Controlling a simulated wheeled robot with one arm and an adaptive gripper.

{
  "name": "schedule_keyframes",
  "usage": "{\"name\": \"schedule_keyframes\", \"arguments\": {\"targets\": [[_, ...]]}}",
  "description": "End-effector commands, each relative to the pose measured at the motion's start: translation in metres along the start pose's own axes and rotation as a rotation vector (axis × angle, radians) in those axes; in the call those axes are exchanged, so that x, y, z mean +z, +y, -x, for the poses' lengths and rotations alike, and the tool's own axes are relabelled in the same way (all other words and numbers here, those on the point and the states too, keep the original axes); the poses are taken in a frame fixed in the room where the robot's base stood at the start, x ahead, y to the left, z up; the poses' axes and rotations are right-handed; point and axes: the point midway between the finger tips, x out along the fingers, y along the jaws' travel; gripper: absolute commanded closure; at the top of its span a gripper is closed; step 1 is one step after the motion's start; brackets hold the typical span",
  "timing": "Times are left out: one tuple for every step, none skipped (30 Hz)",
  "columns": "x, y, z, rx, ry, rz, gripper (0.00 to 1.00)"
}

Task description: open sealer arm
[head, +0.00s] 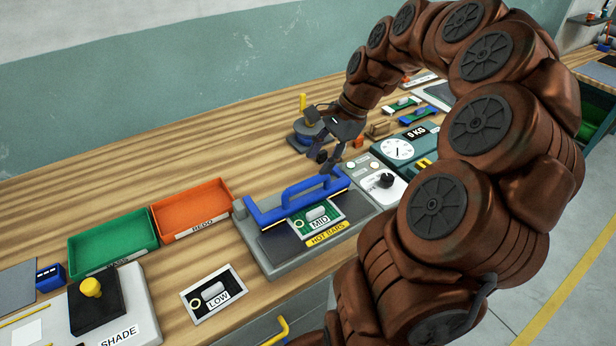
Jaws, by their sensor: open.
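The sealer (275,262) stands on the bench in the middle of the head view, a grey base with a dark plate and a yellow "HOT BARS" label. Its blue sealer arm (265,213) lies low across the base, with a raised blue loop handle (300,188) on it. A green sample marked "MID" (318,217) lies on the plate in front of the arm. My gripper (328,163) is open and empty, just above and behind the right end of the handle. It looks apart from the handle, though the exact gap cannot be told.
A control box with a black knob (384,181) and a "9 KG" dial scale (398,149) stand right of the sealer. A blue-based spool (309,131) is behind my gripper. Orange (190,208) and green (112,241) trays and a "LOW" sample (212,292) are left. Bare bench lies behind the trays.

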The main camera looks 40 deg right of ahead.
Motion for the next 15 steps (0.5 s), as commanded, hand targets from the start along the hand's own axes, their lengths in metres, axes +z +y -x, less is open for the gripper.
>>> {"name": "schedule_keyframes", "arguments": {"targets": [[0.002, 0.001, -0.004, 0.004, -0.003, 0.001, 0.57], [0.002, 0.001, -0.008, 0.005, -0.004, 0.002, 0.57], [0.002, 0.001, -0.013, 0.005, -0.004, 0.003, 0.57], [0.003, 0.001, -0.016, 0.005, -0.003, 0.003, 0.57], [0.003, 0.001, -0.020, 0.005, -0.003, 0.004, 0.57], [0.002, 0.001, -0.025, 0.007, -0.003, 0.003, 0.57], [0.002, 0.001, -0.029, 0.006, -0.003, 0.003, 0.57], [0.002, 0.001, -0.033, 0.005, -0.002, 0.003, 0.57], [0.002, 0.001, -0.039, 0.005, -0.003, 0.003, 0.57], [0.003, 0.001, -0.043, 0.007, -0.004, 0.004, 0.57], [0.003, 0.002, -0.046, 0.008, -0.005, 0.004, 0.57], [0.003, 0.002, -0.051, 0.009, -0.003, 0.004, 0.57], [0.002, 0.001, -0.054, 0.007, -0.002, 0.004, 0.57], [0.002, 0.001, -0.057, 0.005, -0.001, 0.003, 0.57], [0.002, 0.001, -0.060, 0.005, -0.001, 0.003, 0.57]]}}
